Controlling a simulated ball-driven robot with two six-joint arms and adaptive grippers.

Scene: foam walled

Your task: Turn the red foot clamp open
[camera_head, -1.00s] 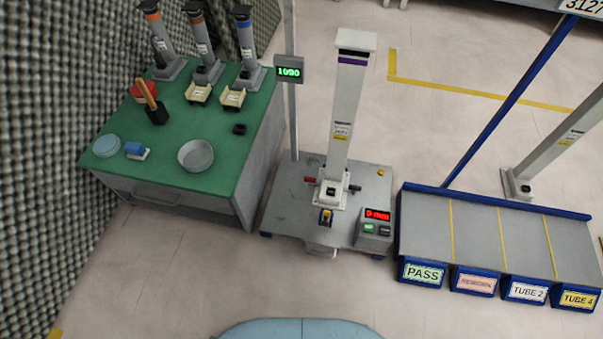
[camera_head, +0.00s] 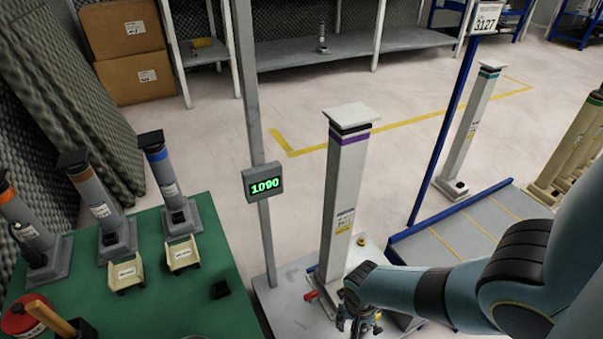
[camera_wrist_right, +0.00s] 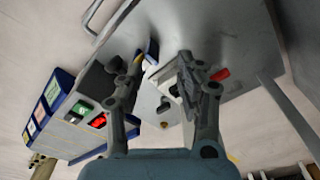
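The red foot clamp (camera_head: 312,296) is a small red lever at the left foot of the white column with a purple band (camera_head: 345,190). My right gripper (camera_head: 358,322) is low by the column's foot, to the right of the red clamp. In the wrist view its fingers (camera_wrist_right: 160,62) are spread, with the column's pale foot (camera_wrist_right: 158,82) seen between them. I see nothing held. My wrist hides part of the foot. My left gripper is not in view.
The column stands on a grey plate (camera_head: 275,300). A green table (camera_head: 185,275) with several grey columns is at left. A sloped grey rack (camera_head: 487,222) lies at right.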

